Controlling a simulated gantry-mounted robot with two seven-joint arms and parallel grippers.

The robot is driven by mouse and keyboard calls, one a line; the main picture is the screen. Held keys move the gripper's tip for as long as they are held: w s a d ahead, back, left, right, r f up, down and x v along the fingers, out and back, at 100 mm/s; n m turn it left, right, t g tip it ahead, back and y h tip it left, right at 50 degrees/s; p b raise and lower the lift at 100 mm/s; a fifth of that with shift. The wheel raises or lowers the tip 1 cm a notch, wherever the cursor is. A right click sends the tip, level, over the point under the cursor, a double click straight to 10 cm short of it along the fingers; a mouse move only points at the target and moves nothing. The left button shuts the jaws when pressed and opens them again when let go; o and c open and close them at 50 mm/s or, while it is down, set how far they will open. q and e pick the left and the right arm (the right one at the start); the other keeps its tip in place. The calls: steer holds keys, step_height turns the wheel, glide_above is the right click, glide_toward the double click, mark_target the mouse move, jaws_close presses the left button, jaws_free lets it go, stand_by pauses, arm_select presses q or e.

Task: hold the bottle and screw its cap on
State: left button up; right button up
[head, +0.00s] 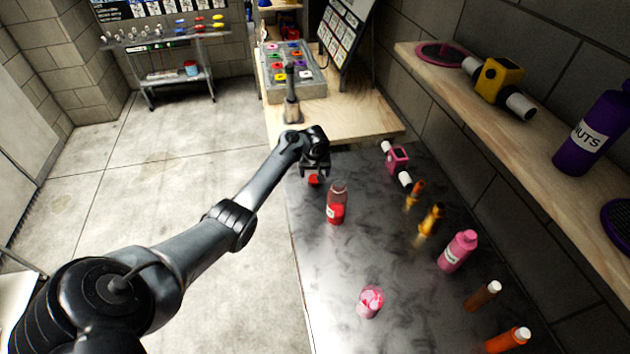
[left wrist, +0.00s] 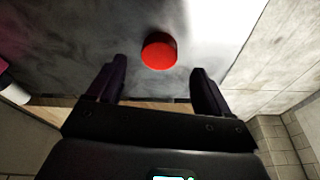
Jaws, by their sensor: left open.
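A red bottle (head: 336,211) with a white label stands upright on the dark table, with a translucent upper part. A round red cap (head: 314,180) lies on the table left of and behind the bottle, and it also shows in the left wrist view (left wrist: 159,51). My left gripper (head: 315,171) is over the table's far left part, right at the cap. In the left wrist view my left gripper (left wrist: 158,68) is open, its two dark fingers apart, with the cap just beyond and between the fingertips. Nothing is held. My right gripper is not in view.
A small pink jar (head: 370,302) stands near the front. A pink bottle (head: 459,250), small brown and orange bottles (head: 482,296), and a pink device (head: 397,160) line the right side. A wooden shelf (head: 470,100) overhangs on the right.

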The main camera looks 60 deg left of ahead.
mark_target(315, 178)
arm_select(q)
steer(key=b+x, duration=0.2)
steer(key=x, duration=0.2)
steer(key=shift+f, duration=0.2)
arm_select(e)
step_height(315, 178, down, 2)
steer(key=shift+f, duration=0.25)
arm_select(q)
steer(key=c, duration=1.1)
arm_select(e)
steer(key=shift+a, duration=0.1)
arm_select(q)
steer(key=shift+r+p, duration=0.35)
steer(key=shift+r, duration=0.2)
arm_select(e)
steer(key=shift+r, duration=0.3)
arm_select(q)
steer(key=shift+r+p, duration=1.4)
steer(key=shift+r, duration=3.05)
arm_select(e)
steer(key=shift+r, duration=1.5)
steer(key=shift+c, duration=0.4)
